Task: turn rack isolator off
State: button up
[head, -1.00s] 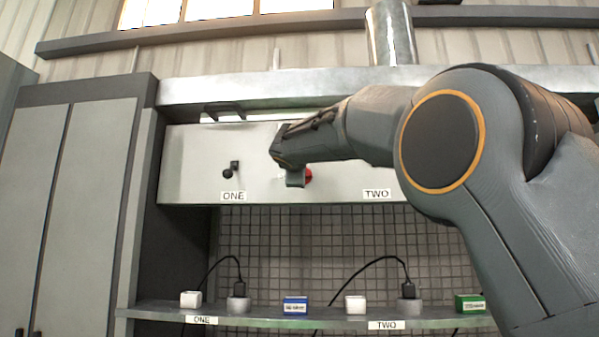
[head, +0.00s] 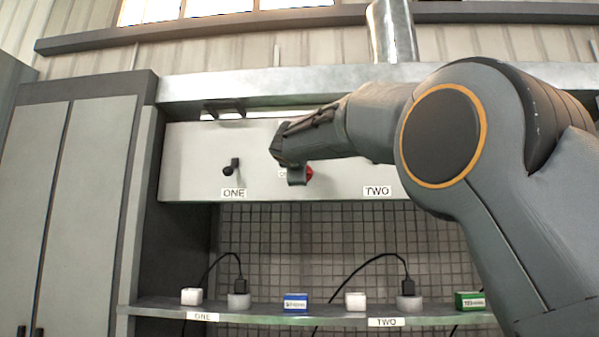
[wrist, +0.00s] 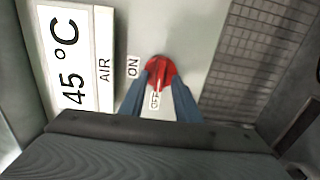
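The rack isolator is a red rotary knob (wrist: 161,72) on the pale panel. In the wrist view its pale pointer line runs toward the OFF label (wrist: 154,101), and the ON label (wrist: 133,66) is to its left. In the head view only a red edge of the knob (head: 309,173) shows behind my gripper (head: 297,177). In the wrist view my gripper (wrist: 160,84) has its two blue-grey fingers apart, one on each side of the knob. A gap shows between them. I cannot tell whether they touch the knob.
A 45 °C AIR display (wrist: 72,60) is beside the knob. A black lever (head: 231,167) is above the panel's ONE label. My arm hides part of the panel near TWO. A shelf (head: 262,318) below holds white, blue and green boxes and corded plugs. A tall cabinet (head: 85,200) stands left.

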jog(key=s+b, duration=0.3)
jog(key=s, duration=0.4)
jog(key=shift+s, duration=0.4)
jog(key=shift+a, duration=0.15)
